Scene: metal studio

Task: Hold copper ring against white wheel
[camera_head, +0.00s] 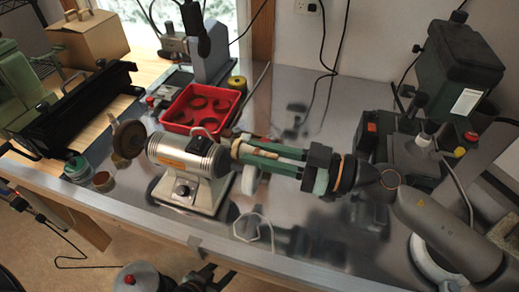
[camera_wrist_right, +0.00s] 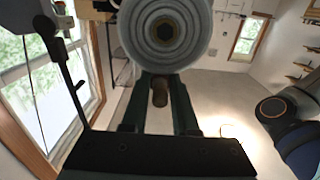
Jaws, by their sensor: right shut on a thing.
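My right gripper (camera_head: 238,150) reaches in from the right with long green fingers. Its fingertips are at the right end of the white-bodied bench polisher (camera_head: 190,165). In the right wrist view the fingers (camera_wrist_right: 160,88) are shut on a small brownish copper piece, the copper ring (camera_wrist_right: 160,92), seen nearly edge-on. The pale grey-white wheel (camera_wrist_right: 165,28), with concentric circles, is just beyond and above it in that view. Whether ring and wheel touch I cannot tell. In the head view the fingers hide the ring; part of the wheel seems to show below them.
A red tray (camera_head: 203,108) with dark round pieces stands behind the polisher. A brown wheel (camera_head: 128,138) is on its left end. A green machine (camera_head: 460,75) stands at the back right. A loose cable (camera_head: 255,222) lies near the metal bench's front edge.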

